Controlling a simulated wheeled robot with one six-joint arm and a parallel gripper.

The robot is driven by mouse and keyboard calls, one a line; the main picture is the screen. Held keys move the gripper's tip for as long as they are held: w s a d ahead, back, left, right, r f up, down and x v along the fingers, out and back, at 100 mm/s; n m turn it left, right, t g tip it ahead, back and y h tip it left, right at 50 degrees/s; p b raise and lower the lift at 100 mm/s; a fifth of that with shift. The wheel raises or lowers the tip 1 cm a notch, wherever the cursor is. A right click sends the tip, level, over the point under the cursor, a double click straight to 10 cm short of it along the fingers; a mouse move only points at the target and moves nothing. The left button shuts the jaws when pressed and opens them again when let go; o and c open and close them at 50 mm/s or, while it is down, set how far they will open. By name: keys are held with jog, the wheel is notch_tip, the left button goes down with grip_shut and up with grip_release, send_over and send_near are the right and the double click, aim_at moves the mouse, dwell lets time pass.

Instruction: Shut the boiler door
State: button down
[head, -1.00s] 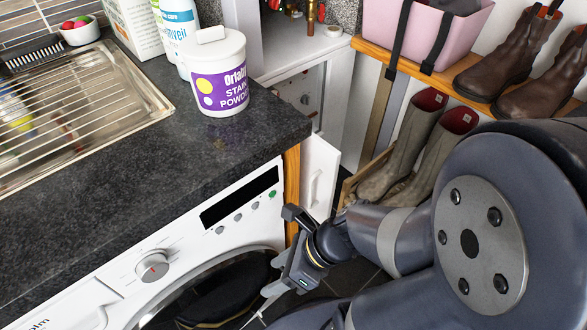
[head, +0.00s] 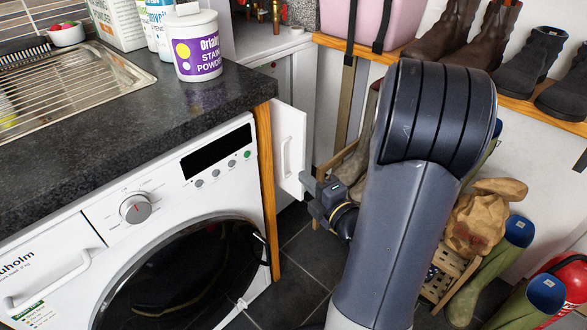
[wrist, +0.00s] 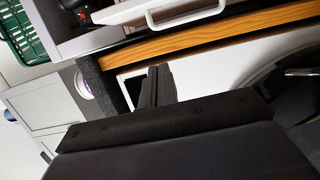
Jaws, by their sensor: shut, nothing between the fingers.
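The boiler door is a white panel (head: 290,140) with an upright bar handle. In the head view it stands open, swung out beside the wooden end panel right of the washing machine. In the wrist view the white door (wrist: 135,11) and its handle (wrist: 190,14) show at the top edge. My gripper (head: 308,192) is shut and empty, low by the door's lower outer corner. I cannot tell whether it touches the door. Its dark fingers (wrist: 155,85) are together in the wrist view. The boiler itself is mostly hidden behind the door.
The washing machine (head: 180,215) and wooden end panel (head: 265,180) stand left of the door. A boot shelf (head: 345,47) runs along the right wall. Boots and a brown bag (head: 480,225) sit lower right. Dark floor tiles (head: 305,255) are clear below my gripper.

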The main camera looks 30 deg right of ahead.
aim_at(299, 150)
jog(key=w+b, duration=0.1)
jog(key=w, duration=0.2)
jog(key=w+d, duration=0.1)
jog(key=w, duration=0.3)
jog(key=w+d+b, duration=0.1)
jog(key=w, duration=0.3)
jog(key=shift+d+b, duration=0.2)
jog(key=shift+b, duration=0.15)
jog(key=shift+w+d, duration=0.15)
jog(key=shift+d, duration=0.25)
jog(key=shift+d, duration=0.1)
